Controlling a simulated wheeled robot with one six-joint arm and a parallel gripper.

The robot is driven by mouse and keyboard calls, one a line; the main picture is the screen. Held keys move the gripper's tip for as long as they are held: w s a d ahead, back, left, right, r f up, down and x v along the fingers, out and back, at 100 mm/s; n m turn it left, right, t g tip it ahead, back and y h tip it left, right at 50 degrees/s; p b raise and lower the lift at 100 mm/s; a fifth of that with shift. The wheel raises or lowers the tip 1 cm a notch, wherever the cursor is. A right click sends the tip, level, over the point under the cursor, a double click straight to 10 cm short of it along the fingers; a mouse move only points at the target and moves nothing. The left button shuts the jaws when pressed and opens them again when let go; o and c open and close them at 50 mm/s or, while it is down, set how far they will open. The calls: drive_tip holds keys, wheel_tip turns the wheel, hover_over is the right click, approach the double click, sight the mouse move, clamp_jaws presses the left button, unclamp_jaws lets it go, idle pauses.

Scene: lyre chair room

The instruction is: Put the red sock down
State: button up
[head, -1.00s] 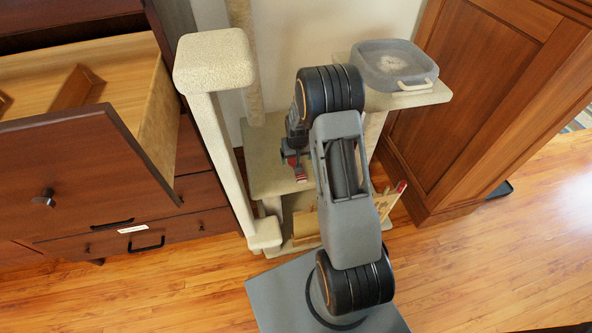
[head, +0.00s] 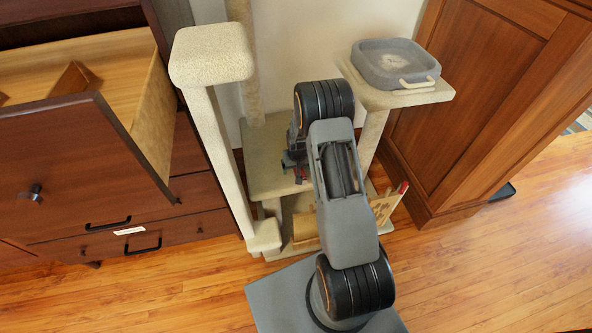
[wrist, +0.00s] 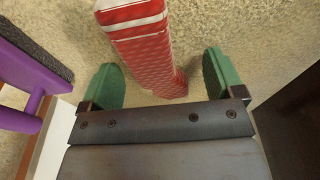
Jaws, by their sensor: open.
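The red sock (wrist: 148,45), with white patterning and a white band, is in the wrist view against beige carpet (wrist: 215,25). Its near end lies between the two green fingers of my gripper (wrist: 163,80). The fingers are open, with a gap showing on both sides of the sock. In the head view my gripper (head: 294,165) is low over the middle shelf (head: 262,150) of the cat tree, partly hidden by my arm. I cannot make out the sock clearly in the head view.
A purple object (wrist: 45,82) with a dark pad is close to the left finger. A tall post (head: 217,140) stands left of my arm. A grey basin (head: 395,64) sits on the upper right platform. An open drawer (head: 85,140) juts out at left.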

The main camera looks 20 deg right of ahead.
drive_tip(key=shift+c, duration=0.5)
drive_tip(key=c, duration=1)
